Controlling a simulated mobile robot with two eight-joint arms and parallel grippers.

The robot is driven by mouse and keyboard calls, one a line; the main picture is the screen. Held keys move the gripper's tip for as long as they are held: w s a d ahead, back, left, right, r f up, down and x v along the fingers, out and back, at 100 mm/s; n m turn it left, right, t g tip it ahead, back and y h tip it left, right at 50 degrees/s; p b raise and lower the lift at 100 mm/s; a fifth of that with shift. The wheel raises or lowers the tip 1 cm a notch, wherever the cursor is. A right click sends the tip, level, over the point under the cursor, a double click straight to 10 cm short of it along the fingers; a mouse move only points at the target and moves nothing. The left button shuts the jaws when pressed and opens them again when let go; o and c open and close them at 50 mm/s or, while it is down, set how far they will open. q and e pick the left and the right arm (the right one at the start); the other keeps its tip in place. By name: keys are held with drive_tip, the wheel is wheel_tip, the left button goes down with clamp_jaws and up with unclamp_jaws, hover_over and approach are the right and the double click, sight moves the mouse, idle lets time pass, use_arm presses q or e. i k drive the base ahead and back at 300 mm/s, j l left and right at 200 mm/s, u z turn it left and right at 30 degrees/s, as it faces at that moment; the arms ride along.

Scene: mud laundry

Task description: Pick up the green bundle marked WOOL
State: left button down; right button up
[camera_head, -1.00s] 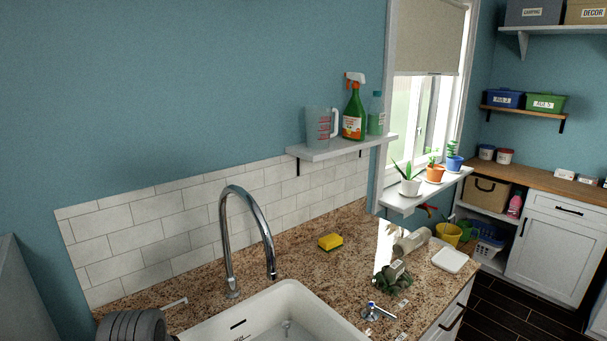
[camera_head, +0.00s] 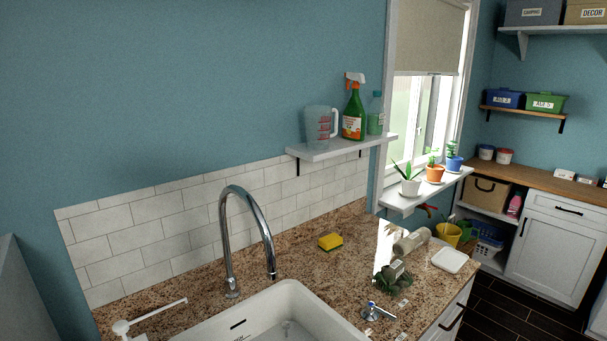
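A dark green bundle (camera_head: 391,284) lies on the granite counter, right of the sink and near the counter's front edge. A greyish block-like piece (camera_head: 397,268) sits on or against its back. A small pale tag (camera_head: 404,303) lies at its front; its lettering is too small to read, so I cannot confirm the word WOOL. Neither of my grippers is in view.
The white sink (camera_head: 289,303) and its tall chrome tap (camera_head: 247,205) stand left of the bundle. A yellow sponge (camera_head: 330,242), pale bottle (camera_head: 411,241), white dish (camera_head: 450,260) and small blue-and-metal item (camera_head: 372,312) surround it. A white rod-like fixture (camera_head: 155,313) is lower left.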

sight(393, 278)
drive_tip(key=i+l, duration=0.15)
drive_tip(key=l, duration=0.25)
drive_tip(key=i+l+z, duration=0.1)
drive_tip(key=l, duration=0.3)
drive_tip(key=i+l, duration=0.25)
drive_tip(key=l, duration=0.15)
drive_tip(key=i+l, duration=0.15)
drive_tip(key=l, duration=0.25)
drive_tip(key=z, duration=0.05)
